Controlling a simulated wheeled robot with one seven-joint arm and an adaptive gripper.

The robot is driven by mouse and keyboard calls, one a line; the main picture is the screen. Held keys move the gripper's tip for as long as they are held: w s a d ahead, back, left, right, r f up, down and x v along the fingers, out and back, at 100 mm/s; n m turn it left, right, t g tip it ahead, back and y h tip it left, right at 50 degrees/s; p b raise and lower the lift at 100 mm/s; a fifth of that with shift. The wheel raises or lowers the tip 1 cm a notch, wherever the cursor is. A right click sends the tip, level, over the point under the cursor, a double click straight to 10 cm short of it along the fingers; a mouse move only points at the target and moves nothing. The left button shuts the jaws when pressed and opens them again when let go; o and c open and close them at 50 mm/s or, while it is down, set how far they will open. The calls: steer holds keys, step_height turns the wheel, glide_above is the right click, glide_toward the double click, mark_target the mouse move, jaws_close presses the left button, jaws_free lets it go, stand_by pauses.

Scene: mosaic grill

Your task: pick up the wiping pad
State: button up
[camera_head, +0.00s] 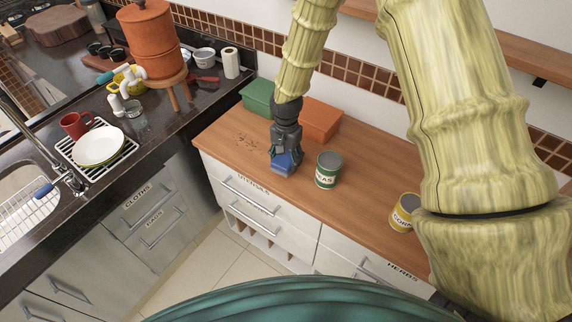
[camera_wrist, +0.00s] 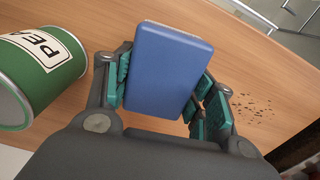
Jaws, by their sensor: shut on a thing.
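The wiping pad (camera_wrist: 165,75) is a blue block with rounded corners. In the wrist view it sits between the teal finger pads of my gripper (camera_wrist: 160,98), which is shut on it. In the head view the blue pad (camera_head: 284,164) shows at the tip of my dark gripper (camera_head: 286,153), over the wooden counter near its front edge. I cannot tell whether the pad touches the counter.
A green can (camera_head: 328,170) stands just right of my gripper; it also shows in the wrist view (camera_wrist: 38,75). A yellow can (camera_head: 405,211) is farther right. A green bin (camera_head: 258,97) and an orange bin (camera_head: 320,120) stand behind. Dark crumbs (camera_head: 248,143) lie to the left.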

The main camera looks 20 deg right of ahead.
steer(key=shift+s+r+b, duration=0.25)
steer(key=shift+b, duration=0.05)
steer(key=s+a+r+b, duration=0.1)
steer(key=s+a+b, duration=0.1)
steer(key=s, duration=0.5)
steer(key=s+a+b, duration=0.2)
steer(key=s+b, duration=0.1)
steer(key=s, duration=0.5)
steer(key=shift+r, duration=0.35)
